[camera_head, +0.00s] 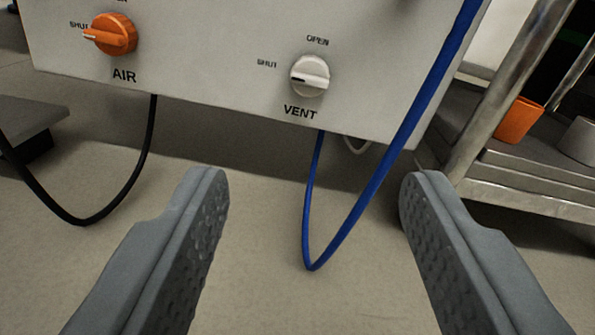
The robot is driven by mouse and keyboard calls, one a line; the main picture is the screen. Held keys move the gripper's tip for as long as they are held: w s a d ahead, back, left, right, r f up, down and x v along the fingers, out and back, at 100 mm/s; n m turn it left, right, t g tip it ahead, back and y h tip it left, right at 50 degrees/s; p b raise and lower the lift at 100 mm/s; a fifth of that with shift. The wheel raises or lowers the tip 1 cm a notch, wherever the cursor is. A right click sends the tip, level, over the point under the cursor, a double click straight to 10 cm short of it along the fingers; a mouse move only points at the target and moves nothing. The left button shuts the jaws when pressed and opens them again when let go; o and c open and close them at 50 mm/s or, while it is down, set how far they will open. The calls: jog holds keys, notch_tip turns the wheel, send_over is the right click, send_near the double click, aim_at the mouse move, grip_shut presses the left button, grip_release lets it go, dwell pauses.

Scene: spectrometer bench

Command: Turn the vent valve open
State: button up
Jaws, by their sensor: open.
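The vent valve is a white knob (311,76) on a pale panel (210,50), with the label VENT below it. Its handle bar lies roughly level, with a dark mark at its left end toward the word SHUT. The word OPEN stands above it. My gripper (310,195) is open and empty, its two grey fingers wide apart. It is below the knob in the picture and apart from it.
An orange AIR knob (110,35) points left to SHUT on the same panel. A blue hose (385,165) hangs in a loop between my fingers in the picture. A black cable (145,150) hangs at left. A metal shelf (540,195) with an orange cup (518,120) stands at right.

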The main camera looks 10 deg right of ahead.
aim_at(309, 81)
jog(key=w, duration=0.5)
jog(key=w+d, duration=0.1)
jog(key=w, duration=1)
jog(key=shift+w+d+f, duration=0.3)
jog(key=shift+w+f, duration=0.1)
jog(key=c, duration=1)
